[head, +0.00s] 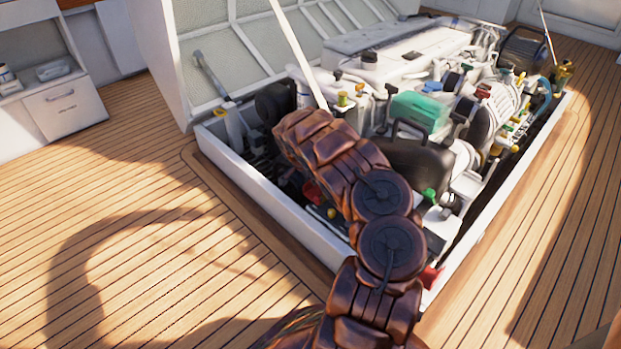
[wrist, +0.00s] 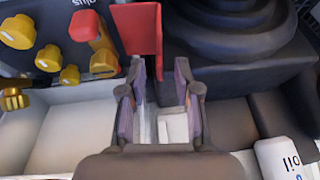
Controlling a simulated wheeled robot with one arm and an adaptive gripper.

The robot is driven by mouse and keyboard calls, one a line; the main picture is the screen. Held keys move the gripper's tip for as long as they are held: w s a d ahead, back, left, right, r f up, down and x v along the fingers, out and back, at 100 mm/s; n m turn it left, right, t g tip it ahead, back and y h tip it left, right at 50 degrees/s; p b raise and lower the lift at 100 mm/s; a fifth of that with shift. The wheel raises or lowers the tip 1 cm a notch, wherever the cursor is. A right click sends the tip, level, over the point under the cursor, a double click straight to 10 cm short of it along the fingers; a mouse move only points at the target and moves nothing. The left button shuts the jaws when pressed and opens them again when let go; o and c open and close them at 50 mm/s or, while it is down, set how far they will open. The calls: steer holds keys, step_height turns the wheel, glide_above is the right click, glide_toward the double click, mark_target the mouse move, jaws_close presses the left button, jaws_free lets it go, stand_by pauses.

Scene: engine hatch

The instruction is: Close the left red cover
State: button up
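In the wrist view, a red cover (wrist: 140,28) stands as a flat upright plate at the top middle, with a narrow side edge showing. It looks raised; its hinge is out of frame. My gripper (wrist: 159,72) is open and empty. Its left fingertip is just below the cover's lower edge in the picture; I cannot tell whether they touch. In the head view, a red part (head: 313,192) shows low in the engine bay, partly behind my arm, and another red piece (head: 432,277) shows at the bay's near corner. My fingers are hidden there.
In the wrist view, a red cap (wrist: 86,26) marked "plus", several yellow knobs (wrist: 18,32) and a white oil bottle (wrist: 284,158) are close by. In the head view, the white bay rim (head: 262,205) surrounds the engine, and the raised hatch (head: 215,60) stands behind. The deck at left is clear.

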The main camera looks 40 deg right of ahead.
jaws_close()
stand_by(0.7)
